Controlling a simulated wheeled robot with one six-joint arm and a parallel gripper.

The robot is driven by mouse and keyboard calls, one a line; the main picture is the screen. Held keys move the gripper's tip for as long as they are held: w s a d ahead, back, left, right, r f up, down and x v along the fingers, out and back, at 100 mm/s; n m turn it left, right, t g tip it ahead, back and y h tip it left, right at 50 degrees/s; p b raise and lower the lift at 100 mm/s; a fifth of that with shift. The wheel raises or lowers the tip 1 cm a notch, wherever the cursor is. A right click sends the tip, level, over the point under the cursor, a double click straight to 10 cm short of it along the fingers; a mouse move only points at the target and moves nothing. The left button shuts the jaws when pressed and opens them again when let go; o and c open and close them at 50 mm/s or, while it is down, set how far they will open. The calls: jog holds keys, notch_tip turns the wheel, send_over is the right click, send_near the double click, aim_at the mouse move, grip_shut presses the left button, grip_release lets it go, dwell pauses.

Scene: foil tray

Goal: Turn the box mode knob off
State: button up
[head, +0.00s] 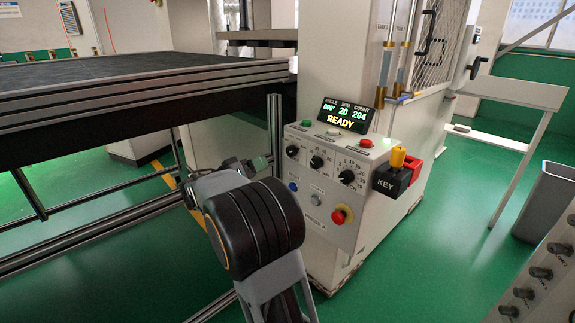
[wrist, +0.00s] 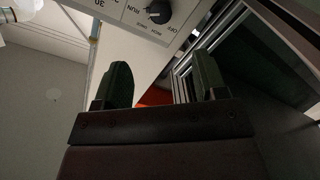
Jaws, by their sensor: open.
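The control box (head: 330,185) stands on the front of a pale machine column. Its upper row has three black knobs; the leftmost knob (head: 292,151) is nearest my gripper. In the wrist view a black knob (wrist: 158,11) with labels including OFF and RUN shows at the top edge, ahead of my fingertips; which label it points to I cannot tell. My gripper (wrist: 161,75) is open and empty, its two dark fingers spread apart, not touching the knob. In the head view my gripper (head: 258,163) is just left of the box, partly hidden by my arm.
A lit display (head: 344,115) reading READY tops the box. A red stop button (head: 342,214) is low on it, and a yellow-topped key block (head: 392,175) is at right. A rail-edged table (head: 150,85) and an upright metal post (head: 274,130) are close left.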

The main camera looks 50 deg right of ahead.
aim_at(289, 152)
jog(key=d, duration=1.3)
jog(key=shift+s+d, duration=0.1)
jog(key=shift+d, duration=0.2)
jog(key=shift+c, duration=0.3)
jog(key=c, duration=0.9)
jog(key=shift+o, duration=0.2)
